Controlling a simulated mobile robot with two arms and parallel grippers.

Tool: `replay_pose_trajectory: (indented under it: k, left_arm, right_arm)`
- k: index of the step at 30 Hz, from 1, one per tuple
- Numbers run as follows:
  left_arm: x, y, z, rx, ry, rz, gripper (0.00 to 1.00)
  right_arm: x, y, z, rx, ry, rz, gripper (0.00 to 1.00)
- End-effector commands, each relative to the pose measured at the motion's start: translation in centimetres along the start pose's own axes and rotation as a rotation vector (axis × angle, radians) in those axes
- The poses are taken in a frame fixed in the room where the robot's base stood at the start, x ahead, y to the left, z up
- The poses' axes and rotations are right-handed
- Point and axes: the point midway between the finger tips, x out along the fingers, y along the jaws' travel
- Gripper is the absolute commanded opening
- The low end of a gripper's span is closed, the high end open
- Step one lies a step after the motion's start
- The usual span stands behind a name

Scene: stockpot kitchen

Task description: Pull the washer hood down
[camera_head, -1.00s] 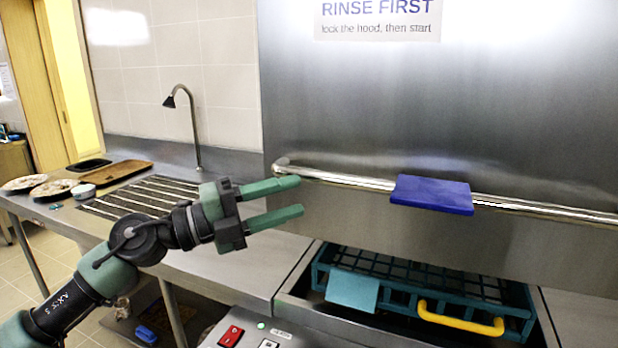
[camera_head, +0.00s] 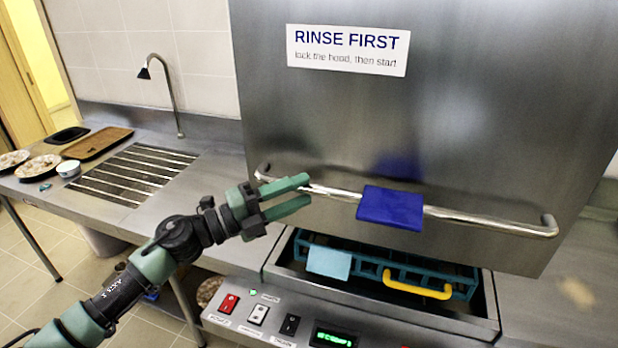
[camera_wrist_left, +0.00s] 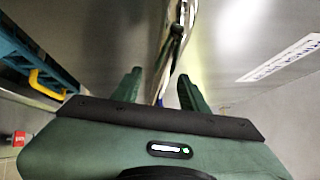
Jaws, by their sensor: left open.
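The washer hood (camera_head: 450,110) is a big steel box with a "RINSE FIRST" label, standing raised with a gap under its lower edge. Its handle (camera_head: 480,217) is a long steel bar across the front, with a blue pad (camera_head: 390,207) on its middle. My left gripper (camera_head: 308,190) is open at the left part of the bar, which lines up between the fingertips. In the left wrist view the gripper (camera_wrist_left: 160,88) is open and the bar (camera_wrist_left: 176,40) runs towards the space between its fingers. Contact cannot be told. My right gripper is not in view.
A teal rack (camera_head: 370,265) with a yellow handle (camera_head: 417,286) and a light blue cloth-like piece (camera_head: 329,263) sits under the hood. A control panel (camera_head: 290,322) with switches is in front. The left counter holds a faucet (camera_head: 165,95), plates and a brown tray (camera_head: 97,143).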

Motion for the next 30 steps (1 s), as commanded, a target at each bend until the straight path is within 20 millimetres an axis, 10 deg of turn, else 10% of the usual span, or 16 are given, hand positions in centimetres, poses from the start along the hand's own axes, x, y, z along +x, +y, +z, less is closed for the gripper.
replay_pose_trajectory:
  k: [16, 21, 30]
  left_arm:
    - [2.9, 0.0, 0.0, 0.001, 0.001, 0.001, 0.43]
    - [2.9, 0.0, 0.0, 0.0, 0.0, 0.001, 0.0]
    - [2.9, 0.0, 0.0, 0.0, 0.0, 0.001, 0.0]
  right_arm:
    - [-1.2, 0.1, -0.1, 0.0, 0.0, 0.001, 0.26]
    - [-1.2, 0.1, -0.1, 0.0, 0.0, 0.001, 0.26]
    - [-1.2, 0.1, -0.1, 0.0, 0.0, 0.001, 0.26]
